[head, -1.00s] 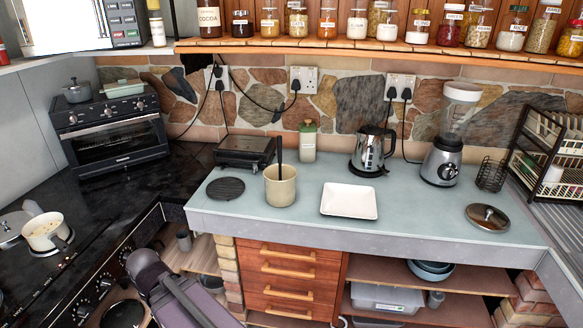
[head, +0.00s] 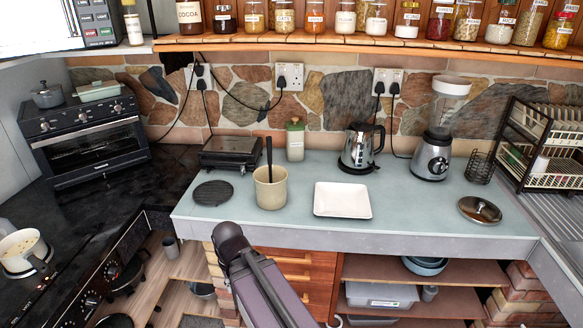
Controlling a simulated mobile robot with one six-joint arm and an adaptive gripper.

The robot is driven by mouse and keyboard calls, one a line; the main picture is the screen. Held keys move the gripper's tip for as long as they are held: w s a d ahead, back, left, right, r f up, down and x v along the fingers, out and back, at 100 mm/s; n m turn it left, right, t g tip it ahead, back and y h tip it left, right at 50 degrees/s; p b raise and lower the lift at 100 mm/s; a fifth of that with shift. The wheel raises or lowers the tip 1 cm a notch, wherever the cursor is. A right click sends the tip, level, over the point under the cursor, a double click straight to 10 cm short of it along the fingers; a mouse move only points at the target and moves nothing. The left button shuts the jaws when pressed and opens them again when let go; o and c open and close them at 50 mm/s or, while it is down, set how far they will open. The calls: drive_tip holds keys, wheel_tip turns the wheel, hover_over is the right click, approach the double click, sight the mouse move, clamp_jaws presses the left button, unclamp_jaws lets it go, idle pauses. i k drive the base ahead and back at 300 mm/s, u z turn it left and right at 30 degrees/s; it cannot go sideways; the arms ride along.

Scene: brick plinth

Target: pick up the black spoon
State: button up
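The black spoon (head: 269,153) stands almost upright in a beige pot (head: 270,191) on the pale blue-green worktop. Its dark handle rises above the rim, and its lower end is hidden inside the pot. A wooden-coloured piece shows beside the handle at the rim. A grey-purple link of my arm shows at the bottom centre, below the worktop's front edge. My gripper is not visible.
A white square plate (head: 343,200) lies right of the pot, and a round black trivet (head: 213,193) lies left. A black grill (head: 234,152), green-topped jar (head: 295,139) and kettle (head: 361,148) stand behind. A lid (head: 479,210) lies at right. The front strip is clear.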

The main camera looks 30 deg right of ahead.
sight(268, 140)
drive_tip(key=z, duration=0.65)
drive_tip(key=k, duration=0.95)
drive_tip(key=u, duration=0.1)
drive_tip(key=i, duration=0.9)
